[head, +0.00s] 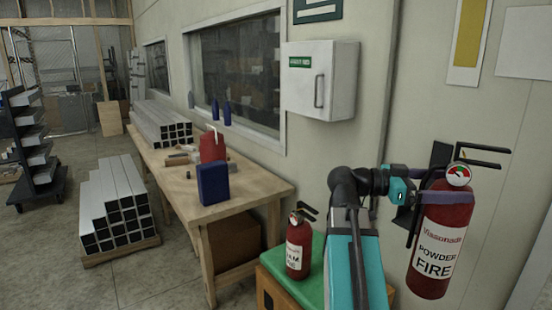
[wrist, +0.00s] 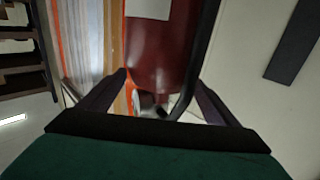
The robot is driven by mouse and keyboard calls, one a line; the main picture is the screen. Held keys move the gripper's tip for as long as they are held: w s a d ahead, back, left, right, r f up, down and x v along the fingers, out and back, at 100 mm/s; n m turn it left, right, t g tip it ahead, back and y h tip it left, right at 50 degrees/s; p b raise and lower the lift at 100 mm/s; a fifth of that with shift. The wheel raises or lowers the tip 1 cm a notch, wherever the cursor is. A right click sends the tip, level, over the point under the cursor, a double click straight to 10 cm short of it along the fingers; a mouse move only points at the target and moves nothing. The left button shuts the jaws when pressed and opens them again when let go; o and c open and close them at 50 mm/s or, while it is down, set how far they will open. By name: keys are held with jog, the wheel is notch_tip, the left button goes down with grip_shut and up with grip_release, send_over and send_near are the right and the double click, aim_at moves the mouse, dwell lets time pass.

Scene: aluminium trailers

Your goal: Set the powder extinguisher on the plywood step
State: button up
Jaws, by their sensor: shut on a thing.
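The powder extinguisher (head: 437,250) is a red cylinder with a white label, black handle and round gauge, upright at the right in the head view. My gripper (head: 440,197) is shut on it near the top, with dark purple fingers on either side. In the wrist view the red body (wrist: 162,45) sits between the fingers of my gripper (wrist: 160,85).
A smaller red foam extinguisher (head: 299,250) stands on the green top. A wooden workbench (head: 240,190) holds metal tubes and a blue box (head: 213,184). A white cabinet (head: 320,80) hangs on the wall. A tube stack (head: 115,205) stands on the floor at left.

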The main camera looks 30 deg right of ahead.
jog(key=w+a+f+n+t+h, duration=0.1)
jog(key=w+a+f+n+t, duration=0.15)
jog(key=w+a+f, duration=0.4)
jog(key=w+a+f+n+t+h, duration=0.1)
jog(key=w+a+f+n+t, duration=0.2)
jog(key=w+a, duration=0.55)
jog(key=w+a+f+n+t+h, duration=0.1)
jog(key=w+a+f+t, duration=0.35)
jog(key=w, duration=0.55)
jog(key=w+a+f+n+t+y, duration=0.1)
jog(key=w+a+f+n+t, duration=0.1)
jog(key=a+f, duration=0.4)
jog(key=w+a+f+n+t+y, duration=0.1)
jog(key=w+a+f+n+t, duration=0.2)
jog(key=a, duration=1)
jog(key=w+a+f+n+t+y, duration=0.1)
jog(key=w+a+f+n+t, duration=0.2)
jog(key=a+f+t, duration=0.3)
jog(key=shift+w+a+f+y, duration=0.3)
jog(key=shift+a+f+y, duration=0.1)
jog(key=shift+a+f, duration=1.85)
